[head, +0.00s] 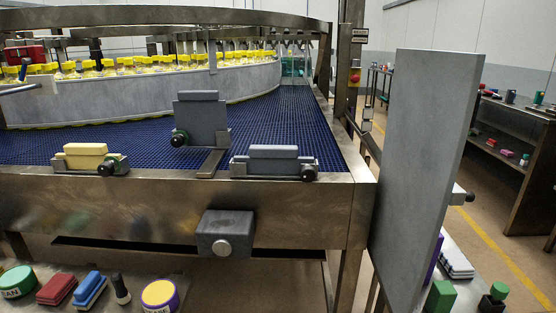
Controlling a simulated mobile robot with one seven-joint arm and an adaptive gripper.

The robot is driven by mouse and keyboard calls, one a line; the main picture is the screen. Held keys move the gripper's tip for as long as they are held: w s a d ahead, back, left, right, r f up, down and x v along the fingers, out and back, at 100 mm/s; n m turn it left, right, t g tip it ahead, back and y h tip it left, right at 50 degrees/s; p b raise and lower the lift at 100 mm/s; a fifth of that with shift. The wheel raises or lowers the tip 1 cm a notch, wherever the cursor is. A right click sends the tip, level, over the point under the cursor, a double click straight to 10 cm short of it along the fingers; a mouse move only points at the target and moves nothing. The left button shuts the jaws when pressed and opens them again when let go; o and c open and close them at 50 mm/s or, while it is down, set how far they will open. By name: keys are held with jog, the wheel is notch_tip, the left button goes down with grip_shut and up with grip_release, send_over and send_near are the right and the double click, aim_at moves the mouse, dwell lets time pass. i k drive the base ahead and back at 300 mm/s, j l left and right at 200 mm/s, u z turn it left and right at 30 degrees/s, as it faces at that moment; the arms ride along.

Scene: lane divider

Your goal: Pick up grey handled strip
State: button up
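A grey plate (201,122) with a thicker grey bar along its top stands upright in a metal holder with a dark knob, on the blue conveyor near its front edge. To its right, a lower grey bar (273,152) sits in a similar metal holder (244,168) with a black knob. I cannot tell for sure which of these is the grey handled strip. A large flat grey panel (425,170) stands upright at the right, tilted slightly. My gripper is not in view.
A yellow bar (85,155) sits in a holder at the front left. A curved grey rail (150,92) with yellow-capped bottles runs behind. A grey box (226,234) juts from the conveyor front. Below lie a red block (56,289) and other loose items.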

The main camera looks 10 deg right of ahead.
aim_at(262, 159)
jog(key=z, duration=1.35)
jog(key=j+z, duration=0.3)
jog(key=j, duration=1.45)
jog(key=i+j, duration=0.25)
jog(key=i, duration=0.1)
